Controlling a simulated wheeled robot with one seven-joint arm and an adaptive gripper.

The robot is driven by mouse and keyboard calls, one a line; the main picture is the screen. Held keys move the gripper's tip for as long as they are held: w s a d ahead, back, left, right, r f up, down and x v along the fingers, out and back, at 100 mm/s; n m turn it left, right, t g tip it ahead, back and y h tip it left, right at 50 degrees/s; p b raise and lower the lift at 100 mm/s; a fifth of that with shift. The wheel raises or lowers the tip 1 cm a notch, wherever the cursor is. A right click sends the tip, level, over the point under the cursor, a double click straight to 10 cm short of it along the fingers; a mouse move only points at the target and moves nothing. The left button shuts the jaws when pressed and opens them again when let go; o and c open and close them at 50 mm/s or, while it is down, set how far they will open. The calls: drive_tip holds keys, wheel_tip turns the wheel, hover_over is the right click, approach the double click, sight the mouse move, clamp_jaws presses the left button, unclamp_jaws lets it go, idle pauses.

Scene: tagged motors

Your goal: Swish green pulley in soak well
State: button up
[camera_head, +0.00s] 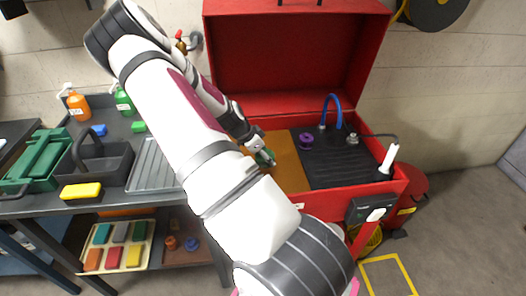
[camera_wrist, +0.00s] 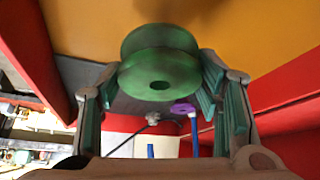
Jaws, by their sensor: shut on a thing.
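The green pulley (camera_wrist: 158,58) is a grooved disc with a centre hole, held between the fingers of my gripper (camera_wrist: 162,82) in the wrist view. In the head view my gripper (camera_head: 262,153) and the green pulley (camera_head: 268,158) show small, over the amber soak well (camera_head: 286,165) in the left part of the red wash cabinet. The amber surface also fills the top of the wrist view (camera_wrist: 245,28). I cannot tell whether the pulley touches the liquid. My arm hides the well's left side.
A black ribbed drain board (camera_head: 345,172) lies right of the well, with a purple pulley (camera_head: 306,139) and a blue hose (camera_head: 328,108). The red lid (camera_head: 285,55) stands open behind. A white-handled brush (camera_head: 389,157) stands at the right rim. A bench with trays (camera_head: 150,165) is at left.

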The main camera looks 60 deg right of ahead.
drive_tip(key=shift+f+b, duration=3.95)
drive_tip(key=shift+f, duration=3.9)
drive_tip(key=shift+r, duration=0.1)
